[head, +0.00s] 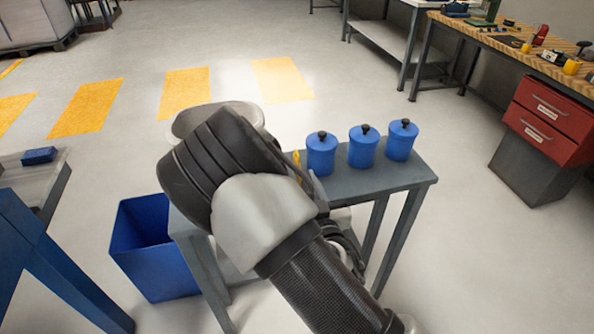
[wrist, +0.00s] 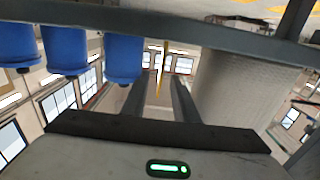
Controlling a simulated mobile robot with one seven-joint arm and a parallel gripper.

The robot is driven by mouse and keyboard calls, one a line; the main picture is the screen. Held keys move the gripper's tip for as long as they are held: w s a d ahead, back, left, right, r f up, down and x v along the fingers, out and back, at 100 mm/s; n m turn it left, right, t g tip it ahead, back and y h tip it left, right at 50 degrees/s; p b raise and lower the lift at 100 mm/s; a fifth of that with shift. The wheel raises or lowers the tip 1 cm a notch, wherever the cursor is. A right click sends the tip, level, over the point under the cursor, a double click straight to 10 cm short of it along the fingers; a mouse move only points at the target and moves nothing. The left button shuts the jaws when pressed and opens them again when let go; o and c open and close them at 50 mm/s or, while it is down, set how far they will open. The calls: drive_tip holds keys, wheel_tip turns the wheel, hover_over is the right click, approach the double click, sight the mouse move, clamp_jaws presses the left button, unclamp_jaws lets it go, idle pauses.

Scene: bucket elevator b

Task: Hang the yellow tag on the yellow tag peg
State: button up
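A small yellow piece, which looks like the yellow tag (head: 297,158), shows in the head view beside my wrist, left of the nearest blue canister. In the wrist view the yellow tag (wrist: 160,68) is a thin, nearly edge-on strip. My gripper (wrist: 158,88) has its two dark fingers apart, one on each side of the strip in the picture. Clear gaps show between the strip and both fingers. I cannot make out a yellow tag peg in either view.
Three blue canisters (head: 362,147) with black knobs stand on a narrow grey table (head: 395,176). A blue bin (head: 150,245) stands on the floor left of it. A workbench (head: 540,55) with red drawers (head: 550,110) is at right. Open floor lies behind the table.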

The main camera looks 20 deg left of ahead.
sight(300, 172)
drive_tip(key=x, duration=0.4)
drive_tip(key=shift+w+a+r, duration=0.1)
drive_tip(key=shift+a, duration=0.1)
drive_tip(key=shift+c, duration=0.6)
clamp_jaws()
wheel_tip(300, 172, up, 10)
drive_tip(key=shift+p, duration=0.9)
drive_tip(key=shift+d, duration=0.1)
